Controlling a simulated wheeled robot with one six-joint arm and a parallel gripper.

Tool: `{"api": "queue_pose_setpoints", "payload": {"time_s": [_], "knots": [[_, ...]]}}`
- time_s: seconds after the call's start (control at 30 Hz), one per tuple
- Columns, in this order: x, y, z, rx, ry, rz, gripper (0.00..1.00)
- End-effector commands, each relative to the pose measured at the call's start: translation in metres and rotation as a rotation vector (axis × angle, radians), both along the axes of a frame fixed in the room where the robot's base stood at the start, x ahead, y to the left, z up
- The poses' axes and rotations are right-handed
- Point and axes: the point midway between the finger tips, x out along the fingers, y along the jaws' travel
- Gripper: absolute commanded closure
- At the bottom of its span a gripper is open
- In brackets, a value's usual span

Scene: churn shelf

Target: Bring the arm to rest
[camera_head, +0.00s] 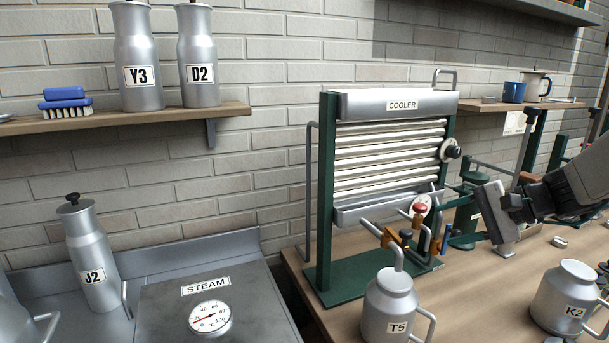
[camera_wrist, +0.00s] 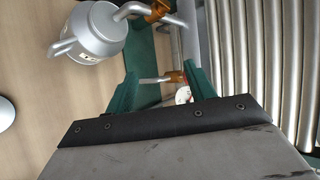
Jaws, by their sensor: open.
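My gripper (camera_head: 452,221) is at the right of the head view, just right of the cooler's front. Its green fingers point left toward the small taps and are spread apart. In the wrist view my gripper (camera_wrist: 165,88) shows two green fingers with a gap between them. No held object shows between them. The cooler (camera_head: 388,190), a green-framed unit with ribbed metal tubes, stands on the wooden bench. Its orange-handled taps (camera_head: 388,237) lie left of the fingertips. The arm reaches in from the right edge.
Can T5 (camera_head: 388,310) stands under the cooler's spout, and can K2 (camera_head: 563,300) stands to the right on the bench (camera_head: 480,290). A shelf (camera_head: 120,118) holds cans Y3 and D2 and a blue brush. Can J2 (camera_head: 92,262) stands beside the steam unit (camera_head: 250,290).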

Motion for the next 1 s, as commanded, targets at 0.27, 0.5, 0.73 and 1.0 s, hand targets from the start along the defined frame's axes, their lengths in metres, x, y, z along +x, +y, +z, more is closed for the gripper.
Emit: {"api": "queue_pose_setpoints", "payload": {"time_s": [0.27,0.5,0.73,1.0], "knots": [[-0.173,0.052,-0.023,-0.518,0.227,0.439,0.46],[-0.260,0.035,-0.025,-0.948,0.216,0.648,0.46],[-0.280,0.042,-0.012,-1.072,0.091,0.706,0.46],[-0.281,0.046,-0.009,-1.077,0.068,0.719,0.46]]}}
